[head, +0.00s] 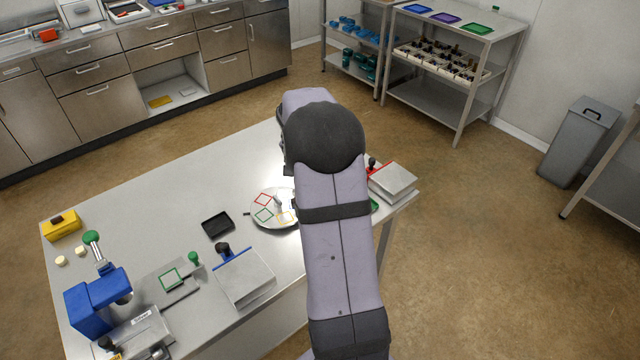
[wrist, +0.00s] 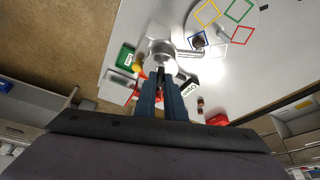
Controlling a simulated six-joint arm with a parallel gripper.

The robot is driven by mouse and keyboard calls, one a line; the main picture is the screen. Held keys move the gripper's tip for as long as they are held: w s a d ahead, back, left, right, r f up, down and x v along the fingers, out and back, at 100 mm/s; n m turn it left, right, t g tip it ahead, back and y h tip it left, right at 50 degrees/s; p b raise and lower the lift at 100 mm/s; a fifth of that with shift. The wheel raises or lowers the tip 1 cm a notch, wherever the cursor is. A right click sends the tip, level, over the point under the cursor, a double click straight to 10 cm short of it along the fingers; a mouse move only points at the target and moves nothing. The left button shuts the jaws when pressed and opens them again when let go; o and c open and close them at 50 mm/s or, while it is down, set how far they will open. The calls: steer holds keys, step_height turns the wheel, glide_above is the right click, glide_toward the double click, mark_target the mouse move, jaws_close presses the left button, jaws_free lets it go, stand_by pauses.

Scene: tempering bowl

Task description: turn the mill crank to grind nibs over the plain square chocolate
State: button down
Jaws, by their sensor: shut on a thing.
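In the wrist view the metal mill (wrist: 163,52) stands just beyond my fingertips, beside the round plate (wrist: 228,62). My gripper (wrist: 162,84) is shut at the near side of the mill, on the crank's dark handle; the fingers cover most of it. A dark brown chocolate (wrist: 199,41) lies in the blue square on the plate, close to the mill; its top is too small to tell whether it is plain. The plate also shows in the head view (head: 262,222), where my arm hides the mill, the crank and my gripper.
Beside the mill are a green box (wrist: 125,57), a white labelled block (wrist: 188,88) and red items (wrist: 218,119). In the head view a black tray (head: 217,224), a blue press (head: 95,300) and a flat metal box (head: 245,280) stand left of my arm.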

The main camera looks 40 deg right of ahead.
steer(key=m+b, duration=0.1)
steer(key=m+g, duration=0.1)
steer(key=shift+w+a+f+m+b, duration=0.15)
steer(key=shift+w+m+b, duration=0.1)
steer(key=shift+m+b, duration=0.15)
steer(key=m+g, duration=0.1)
steer(key=m, duration=0.1)
steer(key=shift+w+m, duration=0.2)
steer(key=shift+m, duration=0.2)
steer(key=m, duration=0.1)
steer(key=m+g+p, duration=0.1)
steer(key=m, duration=0.1)
steer(key=shift+w+r+g, duration=0.25)
steer(key=shift+g, duration=0.05)
steer(key=shift+w+d+m+g+y+p, duration=0.1)
steer(key=shift+m+g+y+p, duration=0.05)
steer(key=shift+m+p, duration=0.45)
steer(key=shift+w+d+m+g+y+p, duration=0.15)
steer(key=shift+m+p, duration=0.2)
steer(key=shift+m, duration=0.35)
steer(key=shift+s+f, duration=0.1)
steer(key=shift+s, duration=0.05)
steer(key=c, duration=1.8)
jaws_free()
steer(key=shift+c, duration=0.2)
